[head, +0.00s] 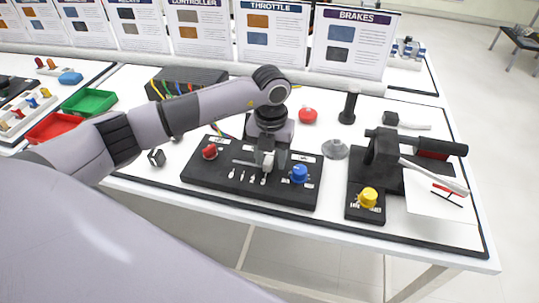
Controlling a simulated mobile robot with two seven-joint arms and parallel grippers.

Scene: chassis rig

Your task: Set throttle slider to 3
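The black control panel (205,178) lies on the white table. It carries a slider slot (243,163) running left to right, with several small white marks below it. A small pale slider handle (268,163) shows toward the right part of the slot. My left gripper (270,160) points down at the panel, its dark fingers on either side of the pale handle. I cannot tell whether they touch it or stand apart from it. The gripper hides part of the slot's right end. My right gripper is not in view.
A red knob (209,152) and a blue knob (299,174) flank the slider on the panel. A yellow knob (368,197) and a black lever unit (385,165) stand to the right. A red button (307,115) and information boards (350,45) are behind.

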